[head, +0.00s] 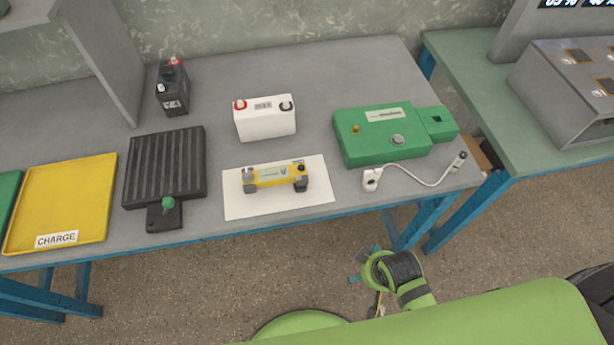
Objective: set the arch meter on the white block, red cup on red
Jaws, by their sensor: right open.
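The arch meter (278,174), a yellow bar with a small dial marked V, rests on a white sheet (240,206) near the table's front edge. It has a greyish cup at its left end and a dark one at its right; I cannot make out a red cup. The white block (265,122) stands upright just behind the sheet, with a red terminal on its left and a black one on its right. My right gripper (360,268) is open and empty, beyond the table's front edge, below and right of the meter. My left gripper is out of view.
A green unit (378,149) and a white-ended cable (415,184) lie right of the sheet. A black ribbed plate (163,166) and the yellow CHARGE tray (65,195) lie left. A dark block (172,92) stands behind. Bare tabletop surrounds the white block.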

